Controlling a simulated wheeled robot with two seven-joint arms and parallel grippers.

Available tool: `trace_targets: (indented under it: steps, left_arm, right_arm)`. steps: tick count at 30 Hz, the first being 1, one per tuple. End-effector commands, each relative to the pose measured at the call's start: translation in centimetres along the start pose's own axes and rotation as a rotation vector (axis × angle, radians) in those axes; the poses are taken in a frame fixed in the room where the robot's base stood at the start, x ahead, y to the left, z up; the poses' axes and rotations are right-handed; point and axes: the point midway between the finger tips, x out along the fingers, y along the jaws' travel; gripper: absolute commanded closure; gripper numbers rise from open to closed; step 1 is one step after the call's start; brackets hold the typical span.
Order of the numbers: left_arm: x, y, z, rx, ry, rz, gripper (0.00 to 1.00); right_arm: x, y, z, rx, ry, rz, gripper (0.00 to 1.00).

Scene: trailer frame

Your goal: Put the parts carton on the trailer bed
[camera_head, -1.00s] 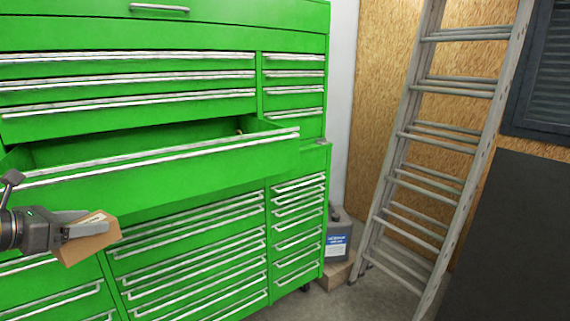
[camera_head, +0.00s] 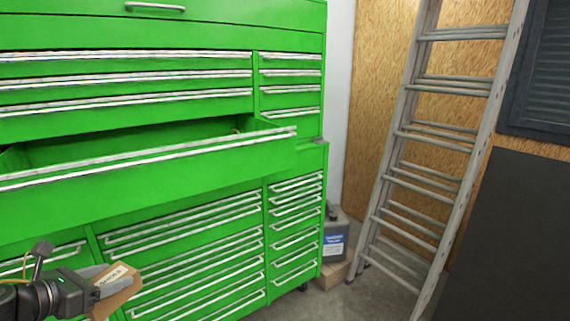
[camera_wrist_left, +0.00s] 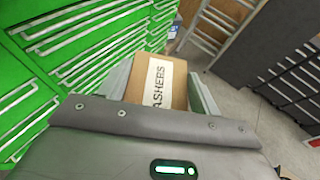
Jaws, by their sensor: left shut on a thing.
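The parts carton (camera_head: 122,284) is a small brown cardboard box with a white label, at the lower left of the head view. My left gripper (camera_head: 104,280) is shut on it and holds it in front of the green tool chest. In the left wrist view the carton (camera_wrist_left: 157,82) sits between the two fingers, and part of its label reads "ASHERS". The trailer bed cannot be made out in these views. My right gripper is not in view.
A green tool chest (camera_head: 180,210) fills the left, with one upper drawer (camera_head: 160,165) pulled out above the carton. A ladder (camera_head: 398,150) leans at the right. A grey container (camera_head: 335,235) stands beside the chest. Some floor (camera_head: 360,296) is clear.

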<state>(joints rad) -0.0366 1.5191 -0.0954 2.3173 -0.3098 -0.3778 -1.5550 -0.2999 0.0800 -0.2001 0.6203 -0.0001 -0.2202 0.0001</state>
Motion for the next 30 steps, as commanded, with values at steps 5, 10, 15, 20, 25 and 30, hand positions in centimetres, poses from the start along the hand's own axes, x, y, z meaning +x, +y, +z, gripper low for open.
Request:
trace_targets:
  steps: [5,10,15,20,25,30]
  left_arm:
    - [1.1,-2.2,-2.4,-0.007,-0.005,-0.008,0.68]
    - [2.6,-6.2,-5.5,-0.001,-0.007,-0.028,0.68]
    - [3.9,-11.5,-7.7,0.020,-0.007,-0.068,0.68]
    - [4.7,-15.5,-8.3,0.038,-0.006,-0.101,0.68]
    - [5.1,-16.9,-8.7,0.043,-0.003,-0.105,0.68]
    - [5.2,-17.1,-9.3,0.040,0.000,-0.108,0.68]
  right_arm:
    - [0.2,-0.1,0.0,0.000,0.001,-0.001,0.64]
    - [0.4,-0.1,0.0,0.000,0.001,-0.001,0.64]
    - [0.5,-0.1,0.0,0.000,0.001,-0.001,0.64]
    - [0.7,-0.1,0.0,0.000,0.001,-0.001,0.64]
    - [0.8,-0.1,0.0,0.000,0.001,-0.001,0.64]
    - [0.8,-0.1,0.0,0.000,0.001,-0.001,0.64]
